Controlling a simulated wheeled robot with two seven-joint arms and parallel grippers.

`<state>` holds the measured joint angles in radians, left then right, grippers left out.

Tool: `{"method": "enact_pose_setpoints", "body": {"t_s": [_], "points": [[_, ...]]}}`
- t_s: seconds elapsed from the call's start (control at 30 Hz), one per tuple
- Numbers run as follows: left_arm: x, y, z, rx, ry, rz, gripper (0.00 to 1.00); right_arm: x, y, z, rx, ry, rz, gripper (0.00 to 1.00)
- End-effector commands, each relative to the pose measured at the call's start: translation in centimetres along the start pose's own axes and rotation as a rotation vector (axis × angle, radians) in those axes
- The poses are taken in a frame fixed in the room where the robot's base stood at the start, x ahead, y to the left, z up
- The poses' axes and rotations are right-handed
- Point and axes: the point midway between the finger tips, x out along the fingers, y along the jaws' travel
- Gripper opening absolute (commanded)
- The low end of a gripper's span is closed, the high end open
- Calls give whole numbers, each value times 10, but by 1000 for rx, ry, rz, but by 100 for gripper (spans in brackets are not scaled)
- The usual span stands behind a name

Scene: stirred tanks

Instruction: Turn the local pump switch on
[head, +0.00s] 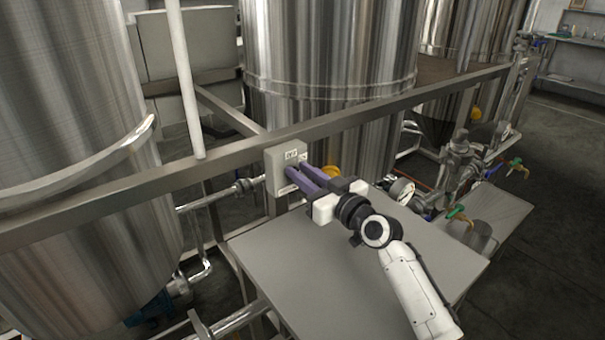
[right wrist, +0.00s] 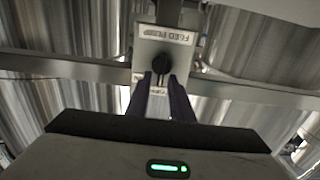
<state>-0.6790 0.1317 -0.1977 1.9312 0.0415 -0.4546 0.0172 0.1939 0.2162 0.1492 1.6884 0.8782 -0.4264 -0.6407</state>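The local pump switch is a pale box (head: 273,169) on the metal rail, left of centre in the head view. The right wrist view shows its label (right wrist: 167,35), which seems to read FEED PUMP, and a dark knob (right wrist: 162,64) below it. My right gripper (head: 291,171) reaches the box front with its two purple fingers. In the right wrist view the fingertips (right wrist: 162,77) are on either side of the knob, with a narrow gap between them. Whether they press on the knob is not clear. My left gripper is not in view.
A grey flat surface (head: 330,285) lies below the right arm. Large steel tanks (head: 325,45) stand behind the rail (head: 215,155), and another tank (head: 75,130) is at the left. A gauge (head: 402,190) and pipework with valves (head: 460,160) stand right of the gripper.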

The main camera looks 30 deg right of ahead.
Motion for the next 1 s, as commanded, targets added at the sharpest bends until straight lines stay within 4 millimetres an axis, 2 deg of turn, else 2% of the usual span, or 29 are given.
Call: {"method": "enact_pose_setpoints", "body": {"t_s": [0.47, 0.67, 1.0], "points": [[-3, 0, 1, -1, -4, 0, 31, 0, 1, 2, 63, -5, -1, 0], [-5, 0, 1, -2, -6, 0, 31, 0, 3, 3, 193, -6, -1, 0], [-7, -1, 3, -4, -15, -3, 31, 0, 9, 5, 510, -8, 0, 0]]}}
